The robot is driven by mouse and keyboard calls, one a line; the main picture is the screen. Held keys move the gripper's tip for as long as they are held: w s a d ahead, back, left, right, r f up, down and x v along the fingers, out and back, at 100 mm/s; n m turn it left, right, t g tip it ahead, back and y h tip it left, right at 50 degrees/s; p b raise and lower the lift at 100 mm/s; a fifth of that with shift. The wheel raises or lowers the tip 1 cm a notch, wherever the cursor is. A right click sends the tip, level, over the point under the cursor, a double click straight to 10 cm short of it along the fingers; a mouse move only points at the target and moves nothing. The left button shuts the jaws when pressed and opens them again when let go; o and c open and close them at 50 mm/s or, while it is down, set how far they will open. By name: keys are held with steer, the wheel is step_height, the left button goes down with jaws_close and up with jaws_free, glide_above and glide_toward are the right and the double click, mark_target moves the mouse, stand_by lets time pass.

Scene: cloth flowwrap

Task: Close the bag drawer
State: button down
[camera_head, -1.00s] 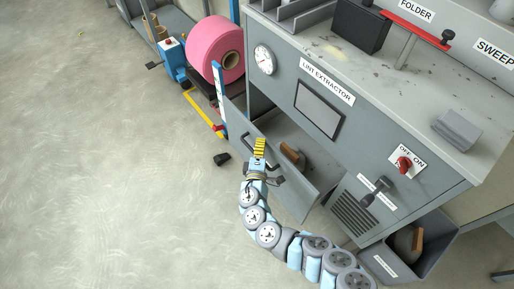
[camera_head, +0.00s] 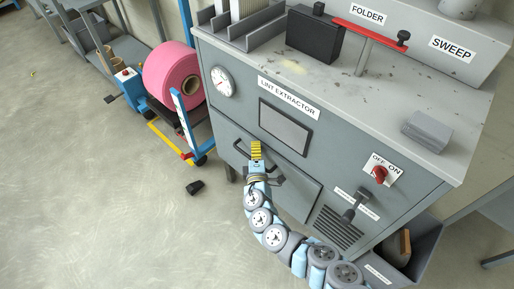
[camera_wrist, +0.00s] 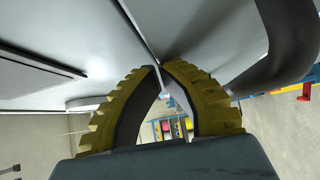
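The large drawer on the lint extractor has a grey front (camera_head: 298,192) with a dark bar handle (camera_head: 240,149). Its front looks flush or nearly flush with the cabinet, and its inside is hidden. My gripper (camera_head: 256,146), with yellow ribbed fingers, is at this front, just right of the handle. In the wrist view my gripper (camera_wrist: 160,66) has its fingertips drawn together by a panel edge. Nothing is visibly held. Contact with the front cannot be made out for sure.
A smaller bin (camera_head: 408,262) at the lower right stands open with a brown item (camera_head: 398,246) in it. A lever (camera_head: 353,205) and red switch (camera_head: 379,174) stick out of the cabinet. A black object (camera_head: 195,187) lies on the floor.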

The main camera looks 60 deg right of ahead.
steer(key=a, duration=0.1)
steer(key=w+a, duration=0.1)
steer(key=a, duration=0.2)
steer(key=shift+w+a+p, duration=0.1)
steer(key=shift+w+p, duration=0.15)
steer(key=shift+p, duration=0.15)
steer(key=p+v, duration=0.2)
steer(key=v, duration=0.7)
steer(key=shift+s+a+p, duration=0.3)
steer(key=shift+s+p, duration=0.05)
